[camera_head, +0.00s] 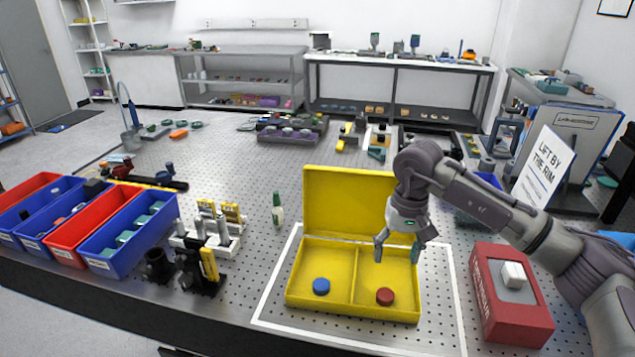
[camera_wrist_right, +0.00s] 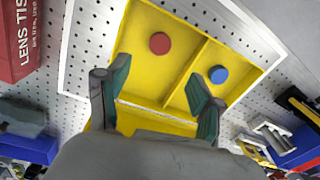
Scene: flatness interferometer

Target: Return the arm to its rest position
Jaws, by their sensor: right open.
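My right arm (camera_head: 500,205) reaches in from the right in the head view. My right gripper (camera_head: 398,252) is open and empty, pointing down above the right part of an open yellow case (camera_head: 350,190). In the right wrist view the open fingers (camera_wrist_right: 155,105) show over the same case (camera_wrist_right: 130,45). A blue disc (camera_head: 321,286) lies in the left compartment, and a red disc (camera_head: 385,296) lies in the right one. Both discs, red (camera_wrist_right: 160,43) and blue (camera_wrist_right: 218,74), also show in the right wrist view, apart from the fingers. My left gripper is not in view.
A red lens tissue box (camera_head: 500,325) with a white top piece stands right of the case. An upright sign (camera_head: 545,165) stands behind my right forearm. Blue and red bins (camera_head: 130,235) and a rack (camera_head: 205,235) stand left. A white outline (camera_head: 275,290) surrounds the case.

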